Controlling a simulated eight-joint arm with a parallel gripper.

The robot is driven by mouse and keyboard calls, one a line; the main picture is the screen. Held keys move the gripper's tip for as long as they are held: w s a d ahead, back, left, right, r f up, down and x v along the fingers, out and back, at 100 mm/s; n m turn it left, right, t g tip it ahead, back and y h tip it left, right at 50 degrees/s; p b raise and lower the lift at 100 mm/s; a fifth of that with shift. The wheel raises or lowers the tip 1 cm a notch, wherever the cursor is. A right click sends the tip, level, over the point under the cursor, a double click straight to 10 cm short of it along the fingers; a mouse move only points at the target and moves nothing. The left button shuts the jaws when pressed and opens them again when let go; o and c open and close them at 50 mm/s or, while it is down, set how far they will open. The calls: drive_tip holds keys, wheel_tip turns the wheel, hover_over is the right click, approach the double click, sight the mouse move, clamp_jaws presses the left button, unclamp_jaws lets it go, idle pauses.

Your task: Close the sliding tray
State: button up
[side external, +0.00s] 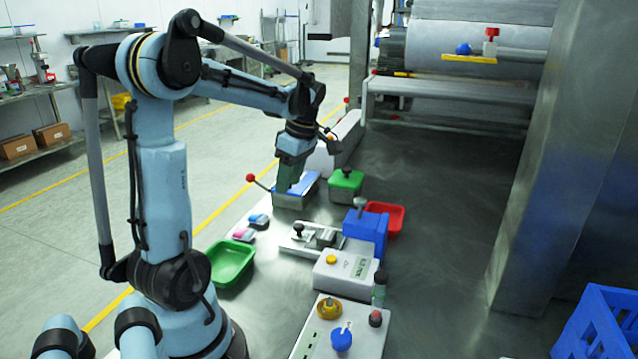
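My gripper (291,186) points down at the grey box with a blue top (308,184), and its fingertips overlap that box in the picture. Whether they touch it, and whether they are open or shut, I cannot tell. A lever with a red ball (251,178) sticks out at the box's left. I cannot be sure which thing is the sliding tray. A red tray (394,211) sits behind and right of a blue block (367,231) with a grey knob. A metal slide plate with a dark knob (312,238) lies to the block's left.
A green box with a dark knob (346,181) stands right of my gripper. A green tray (231,262), a white device with a display (345,273) and a control panel (335,332) are nearer the camera. A steel pillar (560,160) rises at right. The steel table (450,240) is clear before it.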

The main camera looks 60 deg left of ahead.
sight(299, 225)
drive_tip(key=shift+o, duration=0.4)
drive_tip(key=m, duration=0.2)
drive_tip(key=m+t, duration=0.1)
drive_tip(key=shift+w+d+r+m+h, duration=0.15)
drive_tip(key=shift+w+d+m+h, duration=0.15)
drive_tip(key=shift+m+h, duration=0.1)
drive_tip(key=f+m, duration=0.1)
drive_tip(key=f, duration=0.2)
drive_tip(key=f+m+t, duration=0.1)
drive_tip(key=f, duration=0.3)
drive_tip(key=f+m, duration=0.2)
drive_tip(key=f, duration=0.2)
drive_tip(key=shift+w+d+f+h, duration=0.2)
drive_tip(key=shift+w+f+h, duration=0.05)
drive_tip(key=shift+w+h, duration=0.15)
drive_tip(key=shift+c, duration=0.3)
clamp_jaws()
